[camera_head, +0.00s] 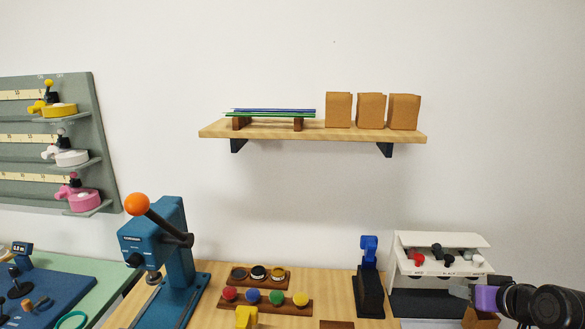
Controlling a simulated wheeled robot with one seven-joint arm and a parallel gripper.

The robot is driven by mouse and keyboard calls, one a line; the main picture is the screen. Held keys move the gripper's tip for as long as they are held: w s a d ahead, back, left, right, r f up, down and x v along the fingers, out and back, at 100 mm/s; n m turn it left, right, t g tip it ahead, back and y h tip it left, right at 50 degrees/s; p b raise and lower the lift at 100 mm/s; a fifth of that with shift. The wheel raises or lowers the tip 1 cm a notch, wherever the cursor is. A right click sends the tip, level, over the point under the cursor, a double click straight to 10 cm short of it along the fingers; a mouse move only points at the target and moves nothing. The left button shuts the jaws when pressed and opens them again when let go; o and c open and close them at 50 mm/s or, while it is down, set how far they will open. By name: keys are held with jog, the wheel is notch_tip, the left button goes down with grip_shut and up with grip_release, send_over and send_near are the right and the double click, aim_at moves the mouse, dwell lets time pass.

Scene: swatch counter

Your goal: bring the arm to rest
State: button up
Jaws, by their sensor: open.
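My arm (545,305) reaches in from the right edge at the lower right, with dark rounded links and a purple section. My gripper (461,289) is at its left end, with greyish fingertips pointing left. It is open, and I see nothing between the fingers. It shows in front of the lower part of a white box-like stand (445,254). I cannot tell whether it touches the stand. The rest of my arm is cut off by the picture's edge.
A wooden counter (335,290) holds a blue lever press (155,250), a rack of coloured knobs (265,298), a blue-topped black stand (370,285) and a yellow item (246,318). A wall shelf (350,133) carries brown bags. A grey panel (100,140) hangs left.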

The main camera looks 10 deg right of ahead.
jog(key=s+a+f+m+t+h, duration=0.2)
jog(key=s+a+t+h, duration=0.3)
jog(key=s+a, duration=0.9)
jog(key=s+a+n+y, duration=0.2)
jog(key=s+a, duration=0.6)
jog(key=s, duration=0.5)
jog(key=s+a+n+y, duration=0.3)
jog(key=s+a, duration=0.5)
jog(key=s, duration=0.6)
jog(key=shift+a+y, duration=0.15)
jog(key=shift+y, duration=0.75)
